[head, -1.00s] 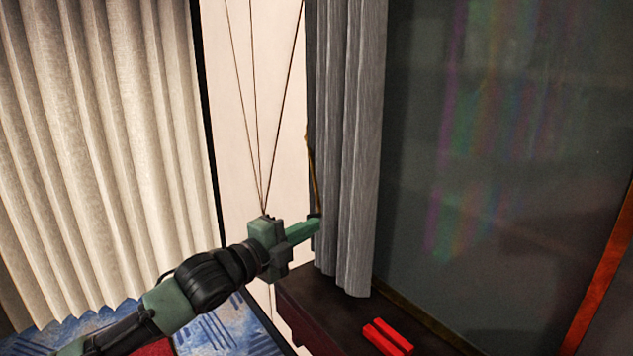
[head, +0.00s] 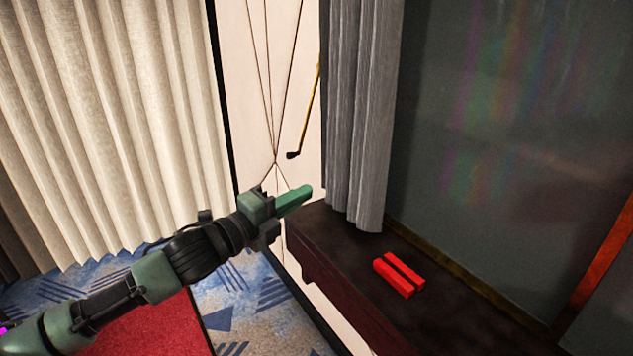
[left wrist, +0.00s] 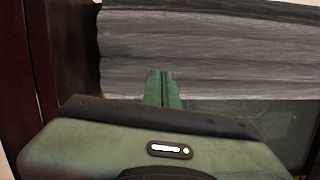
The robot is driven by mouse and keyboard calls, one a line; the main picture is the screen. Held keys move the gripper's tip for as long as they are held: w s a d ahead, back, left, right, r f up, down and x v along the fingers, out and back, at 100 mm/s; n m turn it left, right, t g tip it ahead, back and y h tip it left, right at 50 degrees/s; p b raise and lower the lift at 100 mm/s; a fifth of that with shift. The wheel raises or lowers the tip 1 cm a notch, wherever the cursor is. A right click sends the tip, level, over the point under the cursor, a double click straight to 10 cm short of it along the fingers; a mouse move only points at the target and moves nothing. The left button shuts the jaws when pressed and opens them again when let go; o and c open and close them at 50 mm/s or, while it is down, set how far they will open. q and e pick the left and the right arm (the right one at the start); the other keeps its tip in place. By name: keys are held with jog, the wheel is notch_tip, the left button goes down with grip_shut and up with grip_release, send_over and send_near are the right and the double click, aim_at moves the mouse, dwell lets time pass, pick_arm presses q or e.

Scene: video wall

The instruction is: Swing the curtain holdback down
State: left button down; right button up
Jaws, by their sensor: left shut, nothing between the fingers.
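The curtain holdback is a thin brass rod (head: 310,105) with a dark knob at its lower end, in the head view. It slants down and to the left from the grey curtain's edge (head: 355,110), with the knob in front of the white wall strip. My left gripper (head: 308,189) is shut and empty, below the knob and apart from it in the picture. In the left wrist view its closed green fingers (left wrist: 162,75) point toward the grey curtain (left wrist: 200,50). The holdback is not seen there. My right gripper is not in view.
A dark wooden ledge (head: 335,240) runs under the grey curtain, with two red blocks (head: 398,274) on it. A dark glassy panel (head: 500,120) stands at the right. A pleated cream curtain (head: 100,120) hangs at the left. Thin dark cords (head: 268,80) hang on the white wall.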

pick_arm(q)
jog(key=v, duration=0.3)
jog(key=f+v, duration=0.1)
jog(key=v, duration=0.1)
jog(key=shift+w+a+b, duration=0.25)
jog(key=shift+a+b, duration=0.1)
jog(key=shift+b, duration=0.05)
